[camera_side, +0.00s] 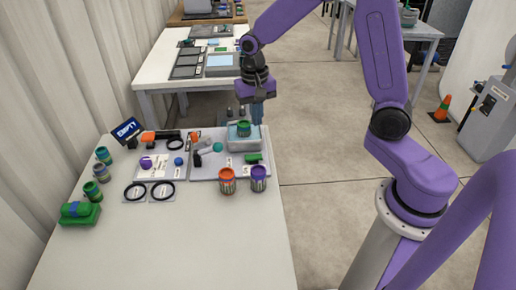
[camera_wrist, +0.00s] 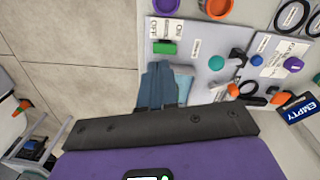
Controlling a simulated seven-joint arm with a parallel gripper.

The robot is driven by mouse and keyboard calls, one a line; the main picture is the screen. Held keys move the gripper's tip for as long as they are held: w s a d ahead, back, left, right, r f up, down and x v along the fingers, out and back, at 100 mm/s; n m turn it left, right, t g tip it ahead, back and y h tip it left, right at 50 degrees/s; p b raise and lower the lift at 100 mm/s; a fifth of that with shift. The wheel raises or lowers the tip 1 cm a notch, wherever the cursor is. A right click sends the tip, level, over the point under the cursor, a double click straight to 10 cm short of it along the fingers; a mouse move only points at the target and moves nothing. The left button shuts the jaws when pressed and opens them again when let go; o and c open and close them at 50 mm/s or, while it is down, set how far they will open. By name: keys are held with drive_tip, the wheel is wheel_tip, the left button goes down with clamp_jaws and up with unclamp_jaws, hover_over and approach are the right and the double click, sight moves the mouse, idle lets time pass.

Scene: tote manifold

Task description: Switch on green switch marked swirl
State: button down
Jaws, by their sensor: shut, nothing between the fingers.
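A green switch (camera_side: 253,158) lies at the right front part of a grey panel (camera_side: 205,172) on the white table. In the wrist view the green switch (camera_wrist: 164,48) sits below white labels with ON and OFF lettering; a swirl mark is not readable. My gripper (camera_side: 257,122) points down near the right edge of the panel, behind the switch in the side view, beside a pale blue-grey tray (camera_side: 235,146). In the wrist view the gripper (camera_wrist: 158,66) has its blue fingers together and empty, with the tips apart from the switch in the picture. Their height is unclear.
An orange can (camera_side: 227,187) and a purple can (camera_side: 258,184) stand in front of the panel. A green can (camera_side: 243,128) is by the tray. A teal knob (camera_side: 218,147) and black lever are left of the switch. Floor lies beyond the table's right edge.

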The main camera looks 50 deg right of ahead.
sight(259, 156)
drive_tip(key=shift+w+d+f+m, duration=0.45)
drive_tip(key=shift+w+d+m, duration=0.3)
drive_tip(key=shift+w+d, duration=0.05)
drive_tip(key=shift+w+d+f+m, duration=0.4)
drive_tip(key=shift+w+d+m, duration=0.35)
drive_tip(key=shift+d, duration=0.05)
drive_tip(key=f, duration=1.4)
drive_tip(key=shift+s+d, duration=0.25)
drive_tip(key=shift+f, duration=0.2)
drive_tip(key=shift+w+a+r, duration=0.3)
drive_tip(key=shift+w+a, duration=0.2)
wheel_tip(259, 156, up, 14)
drive_tip(key=s+d, duration=0.2)
drive_tip(key=shift+f, duration=0.15)
